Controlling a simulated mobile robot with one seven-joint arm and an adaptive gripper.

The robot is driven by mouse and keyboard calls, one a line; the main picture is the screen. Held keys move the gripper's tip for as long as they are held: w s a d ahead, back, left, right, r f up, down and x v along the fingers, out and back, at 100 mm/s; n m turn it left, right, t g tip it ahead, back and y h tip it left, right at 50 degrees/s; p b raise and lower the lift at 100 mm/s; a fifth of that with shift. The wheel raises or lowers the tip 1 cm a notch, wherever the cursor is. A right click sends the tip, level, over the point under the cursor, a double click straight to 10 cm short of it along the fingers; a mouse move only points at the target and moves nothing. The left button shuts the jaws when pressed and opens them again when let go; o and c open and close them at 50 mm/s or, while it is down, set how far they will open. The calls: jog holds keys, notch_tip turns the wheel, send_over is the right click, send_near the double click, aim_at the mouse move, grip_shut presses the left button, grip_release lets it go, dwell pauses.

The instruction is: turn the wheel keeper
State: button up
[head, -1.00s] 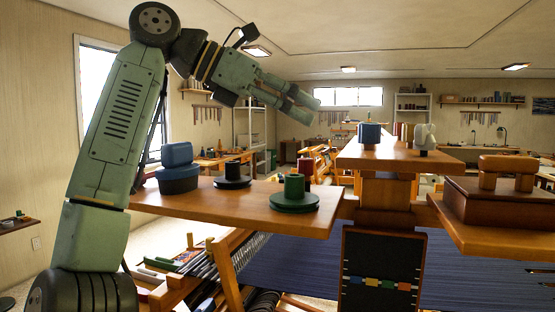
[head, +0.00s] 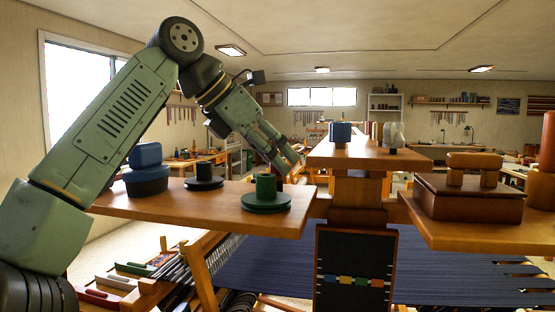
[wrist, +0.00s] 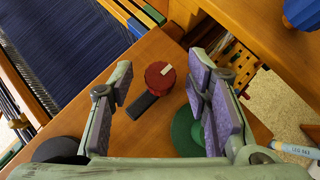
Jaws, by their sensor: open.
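A red round knob (wrist: 160,75) with a white mark on top stands on the wooden shelf (wrist: 118,112), with a dark flat bar (wrist: 143,104) reaching out from its base; I take it for the wheel keeper. My gripper (wrist: 162,66) is open and empty, its two fingers on either side of the knob in the wrist view, with no contact visible. In the head view my gripper (head: 287,165) points down behind the green knob (head: 265,186); the red knob is mostly hidden there. A green disc (wrist: 186,132) lies partly behind the right finger.
On the same shelf (head: 215,210) stand a black knob (head: 204,177) and a blue-topped one (head: 147,172). A higher shelf (head: 365,158) holds a blue and a pale piece. A box (head: 468,200) stands at the right. Blue warp (head: 440,262) stretches below.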

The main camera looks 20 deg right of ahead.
jog(key=shift+d+f, duration=0.45)
jog(key=shift+c, duration=0.5)
grip_shut()
